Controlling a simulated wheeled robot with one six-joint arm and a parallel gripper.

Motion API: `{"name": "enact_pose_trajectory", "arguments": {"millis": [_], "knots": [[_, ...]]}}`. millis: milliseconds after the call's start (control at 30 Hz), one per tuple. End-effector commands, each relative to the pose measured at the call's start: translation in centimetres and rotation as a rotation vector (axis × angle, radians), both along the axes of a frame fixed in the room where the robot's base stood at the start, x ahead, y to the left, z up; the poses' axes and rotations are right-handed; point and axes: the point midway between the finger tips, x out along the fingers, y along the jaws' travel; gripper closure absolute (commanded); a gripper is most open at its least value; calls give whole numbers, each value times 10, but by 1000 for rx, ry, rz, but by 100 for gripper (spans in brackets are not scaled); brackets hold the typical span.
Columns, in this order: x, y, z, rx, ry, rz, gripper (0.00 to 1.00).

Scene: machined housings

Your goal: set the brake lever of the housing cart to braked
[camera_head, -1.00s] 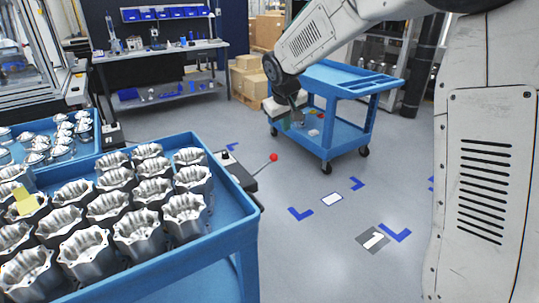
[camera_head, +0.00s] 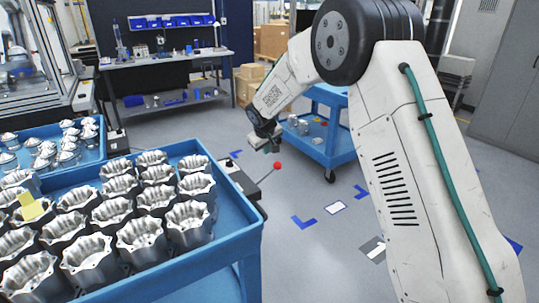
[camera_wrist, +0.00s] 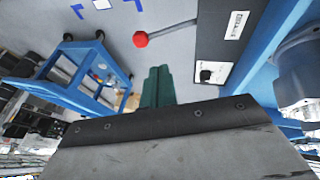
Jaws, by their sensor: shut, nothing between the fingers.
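The housing cart (camera_head: 246,222) is a blue cart on the left with several metal housings on top. Its brake lever is a thin rod with a red ball knob (camera_head: 278,166), sticking out to the right from a dark box (camera_head: 240,180) on the cart's side. In the wrist view the red knob (camera_wrist: 140,39) and its rod (camera_wrist: 172,29) run out from a labelled plate (camera_wrist: 222,40). My gripper (camera_head: 272,148) is just above and left of the knob in the head view, apart from it. Its green fingers (camera_wrist: 158,86) are shut and empty.
A second blue cart (camera_head: 330,148) with small items on its shelf stands behind my gripper. A blue cart with smaller parts (camera_head: 92,165) is at the far left. A workbench (camera_head: 165,62) stands at the back. Floor right of the lever is clear, with blue marks (camera_head: 304,222).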

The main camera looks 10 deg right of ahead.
Motion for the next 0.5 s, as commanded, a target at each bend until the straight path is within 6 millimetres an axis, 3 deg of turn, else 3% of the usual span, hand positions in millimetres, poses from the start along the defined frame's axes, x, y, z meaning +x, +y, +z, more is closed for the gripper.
{"name": "enact_pose_trajectory", "arguments": {"millis": [400,500], "knots": [[38,-14,-77,0,3,-1,100],[45,-25,-87,-1,2,-3,100]]}}
